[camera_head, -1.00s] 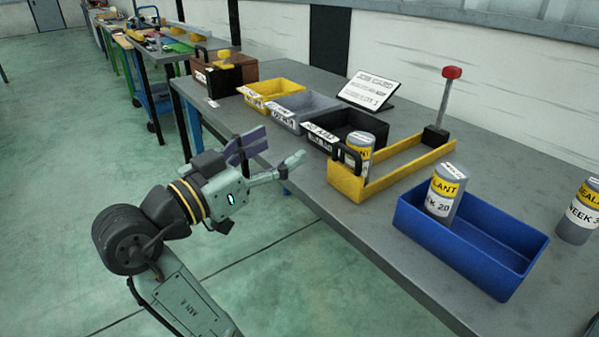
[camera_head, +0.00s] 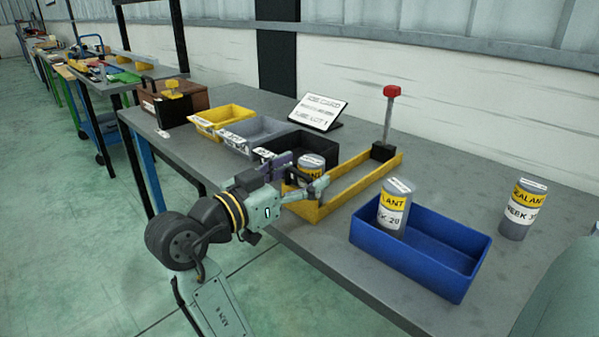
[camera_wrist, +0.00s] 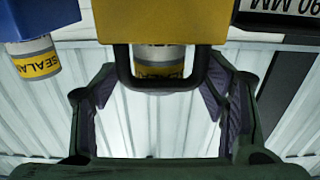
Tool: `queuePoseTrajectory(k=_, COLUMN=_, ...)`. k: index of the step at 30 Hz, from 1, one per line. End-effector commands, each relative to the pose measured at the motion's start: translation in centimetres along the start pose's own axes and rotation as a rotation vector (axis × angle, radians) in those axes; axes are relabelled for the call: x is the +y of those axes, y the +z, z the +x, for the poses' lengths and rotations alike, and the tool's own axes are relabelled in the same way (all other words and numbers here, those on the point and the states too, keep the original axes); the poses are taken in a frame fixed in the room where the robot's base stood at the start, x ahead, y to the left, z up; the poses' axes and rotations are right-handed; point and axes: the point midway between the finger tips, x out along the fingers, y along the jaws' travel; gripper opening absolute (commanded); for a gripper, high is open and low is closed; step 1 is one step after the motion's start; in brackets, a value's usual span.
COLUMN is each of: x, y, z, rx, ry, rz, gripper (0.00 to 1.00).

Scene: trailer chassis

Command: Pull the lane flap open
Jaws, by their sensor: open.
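The yellow lane (camera_head: 360,186) stands on the bench, with a sealant can (camera_head: 312,164) at its front end. In the wrist view its yellow front flap (camera_wrist: 170,20) is at the top, with a black loop handle (camera_wrist: 124,70) hanging into the picture. The flap looks closed across the can. My gripper (camera_head: 303,174) is open at the lane's front end, and hides the handle in the head view. In the wrist view my gripper's (camera_wrist: 160,85) fingers lie on either side of the handle, apart from it.
A blue bin (camera_head: 425,245) with a sealant can (camera_head: 394,208) stands right of the lane. Another can (camera_head: 522,210) is farther right. Black (camera_head: 290,148), grey and yellow bins stand left. A red-knobbed post (camera_head: 388,115) rises at the lane's far end.

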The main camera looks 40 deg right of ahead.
Motion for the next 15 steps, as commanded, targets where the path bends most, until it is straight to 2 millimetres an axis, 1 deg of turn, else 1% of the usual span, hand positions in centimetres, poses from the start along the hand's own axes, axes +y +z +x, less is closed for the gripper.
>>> queuePoseTrajectory(k=7, x=0.01, y=0.02, z=0.05, rx=0.000, ry=0.000, rz=0.000, gripper=0.66)
queuePoseTrajectory(k=15, x=0.04, y=0.02, z=0.04, rx=0.000, ry=0.001, rz=0.000, gripper=0.48)
